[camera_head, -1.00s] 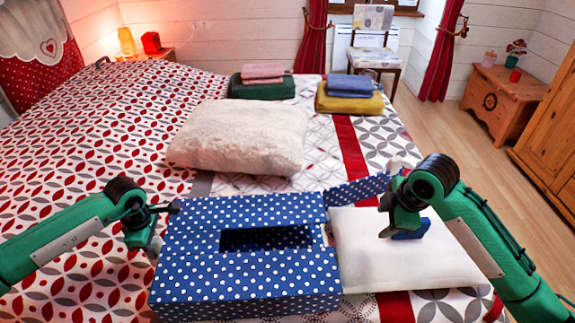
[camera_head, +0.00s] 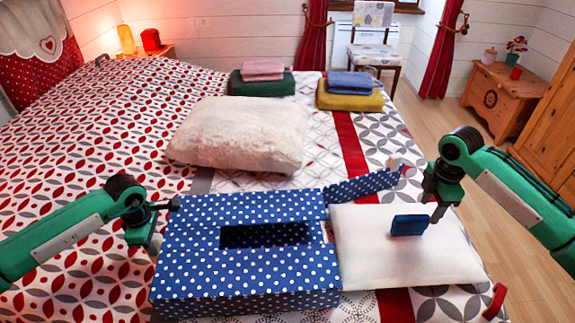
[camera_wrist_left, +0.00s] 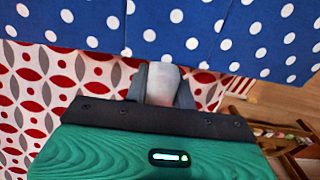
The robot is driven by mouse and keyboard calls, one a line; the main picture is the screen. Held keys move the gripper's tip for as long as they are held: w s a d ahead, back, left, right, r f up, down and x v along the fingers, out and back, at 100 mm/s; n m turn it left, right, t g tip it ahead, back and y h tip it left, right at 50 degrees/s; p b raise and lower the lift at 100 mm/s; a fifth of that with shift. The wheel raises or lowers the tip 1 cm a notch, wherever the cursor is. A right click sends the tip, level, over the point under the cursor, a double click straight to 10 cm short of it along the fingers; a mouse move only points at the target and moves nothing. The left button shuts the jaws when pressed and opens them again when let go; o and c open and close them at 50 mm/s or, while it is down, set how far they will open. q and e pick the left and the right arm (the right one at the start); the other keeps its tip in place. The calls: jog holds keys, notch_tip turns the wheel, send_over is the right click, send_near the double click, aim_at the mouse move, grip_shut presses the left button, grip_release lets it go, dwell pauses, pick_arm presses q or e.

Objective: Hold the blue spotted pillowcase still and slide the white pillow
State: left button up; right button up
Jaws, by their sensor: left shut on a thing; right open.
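The blue spotted pillowcase (camera_head: 190,270) lies box-like on the bed, with a dark slot in its top and a spotted flap (camera_head: 365,186) sticking out at the back right. The white pillow (camera_head: 375,262) lies flat against its right end; whether its left edge is inside is hidden. A dark blue block (camera_head: 409,225) stands on the pillow. My left gripper (camera_head: 160,222) is shut at the pillowcase's left edge, and the left wrist view shows a pale tab between its fingers (camera_wrist_left: 161,88) beside the spotted cloth. My right gripper (camera_head: 438,212) is open and empty, just right of the block.
A cream fluffy cushion (camera_head: 240,135) lies behind the pillowcase. Folded towels, green and pink (camera_head: 263,80) and yellow and blue (camera_head: 350,92), lie at the bed's far edge. A red loop (camera_head: 495,301) shows at the pillow's right corner. The patterned bed is clear on the left.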

aim_at(426, 217)
notch_tip(426, 217, down, 7)
jog(key=shift+f, duration=0.1)
jog(key=shift+c, duration=0.4)
